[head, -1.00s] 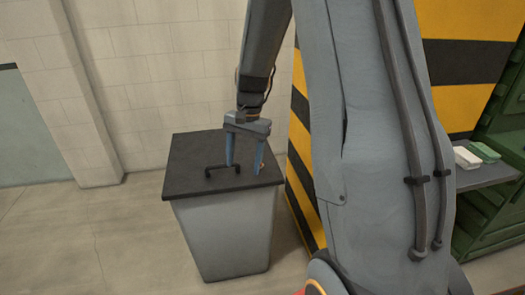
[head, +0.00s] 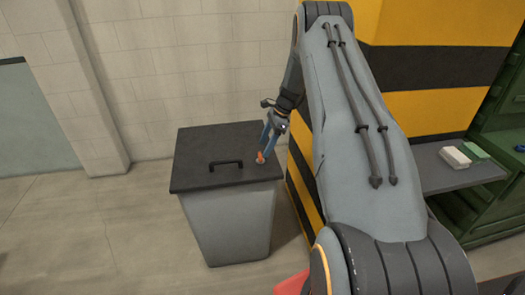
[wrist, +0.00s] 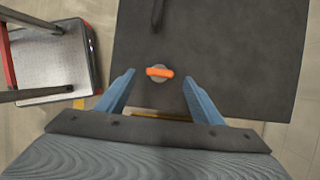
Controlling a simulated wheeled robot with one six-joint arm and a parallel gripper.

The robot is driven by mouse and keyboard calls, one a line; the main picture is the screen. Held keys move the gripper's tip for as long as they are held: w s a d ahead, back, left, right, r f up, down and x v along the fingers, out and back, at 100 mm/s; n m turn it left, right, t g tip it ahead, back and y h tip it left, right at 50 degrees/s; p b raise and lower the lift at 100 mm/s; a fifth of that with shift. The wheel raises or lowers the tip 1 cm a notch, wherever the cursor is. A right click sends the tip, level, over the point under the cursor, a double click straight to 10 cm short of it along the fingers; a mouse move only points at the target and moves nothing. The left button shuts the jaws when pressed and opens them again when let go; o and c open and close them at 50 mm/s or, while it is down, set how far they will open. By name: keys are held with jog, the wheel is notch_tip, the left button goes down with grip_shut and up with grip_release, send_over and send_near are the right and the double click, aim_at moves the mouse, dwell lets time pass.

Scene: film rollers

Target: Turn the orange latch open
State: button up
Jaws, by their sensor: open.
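The orange latch (wrist: 160,72) is a short bar on a round grey base, lying crosswise near the edge of the dark lid (wrist: 215,60) in the wrist view. In the head view the latch (head: 260,157) shows at the right side of the bin's lid (head: 200,178). My gripper (wrist: 157,78) is open, with its blue fingers spread on either side of the latch in the picture. In the head view my gripper (head: 264,152) is at the latch. I cannot tell whether the fingers touch it.
A black handle (head: 226,164) stands up from the middle of the lid. The grey bin (head: 228,225) is on the floor. A yellow and black striped block (head: 420,95) stands close on the right, with a grey shelf (head: 450,178) beyond it. Floor left of the bin is clear.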

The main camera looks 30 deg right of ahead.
aim_at(260, 155)
jog(key=shift+p+x, duration=0.6)
jog(key=shift+x, duration=1.5)
jog(key=c, duration=1)
